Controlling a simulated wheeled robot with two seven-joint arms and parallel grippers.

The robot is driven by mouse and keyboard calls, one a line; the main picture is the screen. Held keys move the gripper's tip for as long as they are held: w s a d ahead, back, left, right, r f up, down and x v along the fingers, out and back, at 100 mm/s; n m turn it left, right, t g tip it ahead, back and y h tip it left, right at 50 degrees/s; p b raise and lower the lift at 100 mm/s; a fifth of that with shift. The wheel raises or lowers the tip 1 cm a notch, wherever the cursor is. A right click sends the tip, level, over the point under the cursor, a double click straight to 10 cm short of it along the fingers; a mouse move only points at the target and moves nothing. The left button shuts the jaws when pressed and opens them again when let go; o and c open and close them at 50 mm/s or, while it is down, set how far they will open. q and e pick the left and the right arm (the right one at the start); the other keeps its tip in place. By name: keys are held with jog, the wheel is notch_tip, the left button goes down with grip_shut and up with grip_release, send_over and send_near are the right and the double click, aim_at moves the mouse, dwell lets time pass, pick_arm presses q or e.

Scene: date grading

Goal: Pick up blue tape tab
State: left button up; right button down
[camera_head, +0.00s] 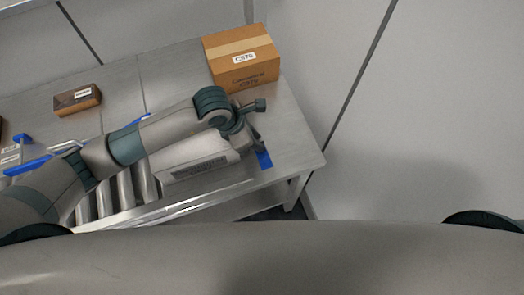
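A short blue tape tab (264,159) lies on the grey metal table near its right front corner. My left arm reaches in from the left across the table. Its gripper (256,135) is just above and beside the tab, on the far side of it in the picture. The fingers are small and partly hidden by the wrist, so I cannot tell their gap. I see nothing clearly held. My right gripper is not in view.
A labelled cardboard box (243,82) stands at the table's back right. A small brown box (75,104) lies further left. A pale unit with a dark label strip (200,170) and metal rollers (125,190) lie under my arm.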

pick_arm(q)
jog(key=shift+c, duration=0.3)
grip_shut()
jog(key=shift+r, duration=0.1)
jog(key=shift+r+p, duration=0.4)
jog(key=shift+r, duration=0.15)
notch_tip(320, 180, up, 4)
jog(key=shift+s+d+f+p, duration=0.15)
jog(key=shift+f+p, duration=0.05)
jog(key=shift+p, duration=0.85)
jog(key=s+d+r+p, duration=0.4)
jog(key=s+d+r, duration=0.2)
jog(key=s+d, duration=0.1)
jog(key=shift+s+d, duration=0.2)
jog(key=shift+d, duration=0.55)
